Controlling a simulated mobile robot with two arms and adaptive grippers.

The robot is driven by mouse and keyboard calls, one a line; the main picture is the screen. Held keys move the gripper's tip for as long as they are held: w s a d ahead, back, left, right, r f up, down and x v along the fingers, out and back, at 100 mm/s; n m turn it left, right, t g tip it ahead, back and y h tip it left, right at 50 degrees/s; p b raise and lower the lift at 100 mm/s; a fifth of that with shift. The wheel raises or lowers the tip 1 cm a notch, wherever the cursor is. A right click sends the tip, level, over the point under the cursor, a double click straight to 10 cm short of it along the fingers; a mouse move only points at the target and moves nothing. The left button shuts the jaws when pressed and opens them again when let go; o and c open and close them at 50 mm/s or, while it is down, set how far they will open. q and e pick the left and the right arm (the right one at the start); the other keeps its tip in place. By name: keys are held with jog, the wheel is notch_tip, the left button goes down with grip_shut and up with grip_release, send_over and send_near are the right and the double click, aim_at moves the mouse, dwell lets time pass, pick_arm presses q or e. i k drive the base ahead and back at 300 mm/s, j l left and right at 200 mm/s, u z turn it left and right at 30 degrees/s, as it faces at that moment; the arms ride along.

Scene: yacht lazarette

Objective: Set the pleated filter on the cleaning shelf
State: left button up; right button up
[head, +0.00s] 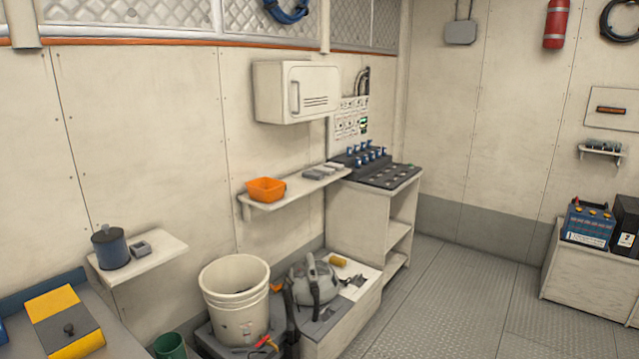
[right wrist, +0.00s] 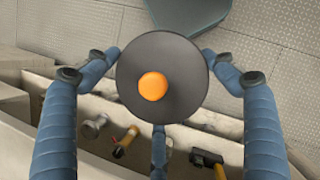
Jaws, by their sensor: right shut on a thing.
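In the right wrist view my right gripper (right wrist: 160,85) has its blue fingers closed around a round dark thing with an orange centre. It looks like the pleated filter (right wrist: 185,65) seen end-on, with its pleated side hidden. Neither gripper shows in the head view. There, a long wall shelf (head: 290,195) holds an orange tub (head: 266,189) and small grey items. A smaller shelf (head: 165,254) at the left carries a blue canister with a dark lid (head: 110,249) and a small grey block (head: 141,249). I cannot tell which is the cleaning shelf.
Below the right gripper is an open pale compartment (right wrist: 60,112) with several tools. A yellow and grey box (head: 66,322) is front left. Floor is clear at the right.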

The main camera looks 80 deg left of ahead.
aim_at(301, 185)
jog(key=j+u, duration=0.1)
jog(key=u, duration=0.75)
jog(key=i+j+u, duration=0.1)
jog(key=u, duration=0.75)
jog(key=i+u, duration=0.1)
jog(key=u, duration=0.35)
jog(key=i+u, duration=0.35)
jog(key=u, duration=0.15)
jog(key=i+u, duration=0.35)
jog(key=u, duration=0.15)
jog(key=i+l+u, duration=0.25)
jog(key=u, duration=0.25)
jog(key=i+l+u, duration=0.45)
jog(key=i+l, duration=0.15)
jog(key=l, duration=0.2)
jog(key=i+l+u, duration=0.1)
jog(key=l, duration=0.25)
jog(key=i+l, duration=0.25)
jog(key=i+l+u, duration=0.1)
jog(key=l, duration=0.35)
jog(key=i+l, duration=0.2)
jog(key=l, duration=0.15)
